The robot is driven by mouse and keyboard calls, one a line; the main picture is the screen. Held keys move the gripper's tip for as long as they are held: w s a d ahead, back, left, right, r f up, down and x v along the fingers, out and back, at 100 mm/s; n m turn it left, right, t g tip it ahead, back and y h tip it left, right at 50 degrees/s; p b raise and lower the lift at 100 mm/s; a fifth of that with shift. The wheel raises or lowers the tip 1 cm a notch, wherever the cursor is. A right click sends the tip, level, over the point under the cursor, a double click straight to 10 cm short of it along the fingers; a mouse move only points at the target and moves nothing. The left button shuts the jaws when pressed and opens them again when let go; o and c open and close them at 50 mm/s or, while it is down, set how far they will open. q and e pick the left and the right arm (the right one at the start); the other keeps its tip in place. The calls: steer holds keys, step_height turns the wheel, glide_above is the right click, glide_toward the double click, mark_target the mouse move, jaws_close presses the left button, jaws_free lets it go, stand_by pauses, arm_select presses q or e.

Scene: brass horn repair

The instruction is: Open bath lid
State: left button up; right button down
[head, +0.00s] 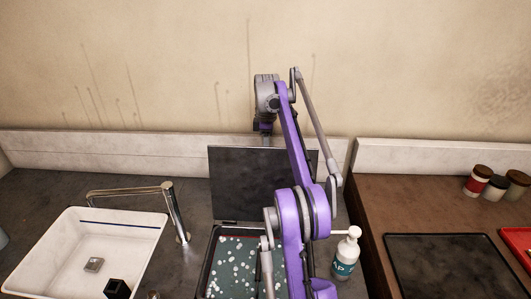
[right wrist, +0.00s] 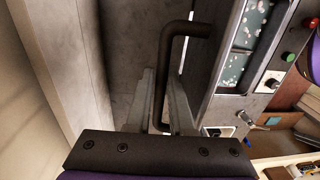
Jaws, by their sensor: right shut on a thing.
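The bath (head: 213,262) sits in the counter and holds dark green liquid with white foam specks. Its dark lid (head: 236,182) stands about upright at the back of the bath, so the bath is open. My right arm reaches over the bath to the top of the lid. In the right wrist view my right gripper (right wrist: 160,104) is shut on the lid's dark bar handle (right wrist: 178,32). In the head view its fingertips are hard to make out behind the lid's top edge. My left gripper is not in view.
A white sink (head: 55,238) with a chrome tap (head: 178,212) is left of the bath. A white soap bottle (head: 346,254) stands close on the right. Further right are a dark mat (head: 450,265), several small jars (head: 478,181) and a red tray (head: 519,243). The wall is close behind the lid.

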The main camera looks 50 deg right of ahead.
steer(key=c, duration=1.2)
jaws_free()
steer(key=shift+w+d, duration=0.1)
steer(key=shift+d, duration=0.3)
steer(key=shift+o, duration=1.2)
steer(key=shift+w+d+f, duration=0.15)
steer(key=shift+o, duration=0.6)
steer(key=shift+w+d+f, duration=0.2)
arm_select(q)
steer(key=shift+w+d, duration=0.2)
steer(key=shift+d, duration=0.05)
arm_select(e)
steer(key=shift+s+a+r, duration=0.15)
steer(key=shift+a, duration=0.05)
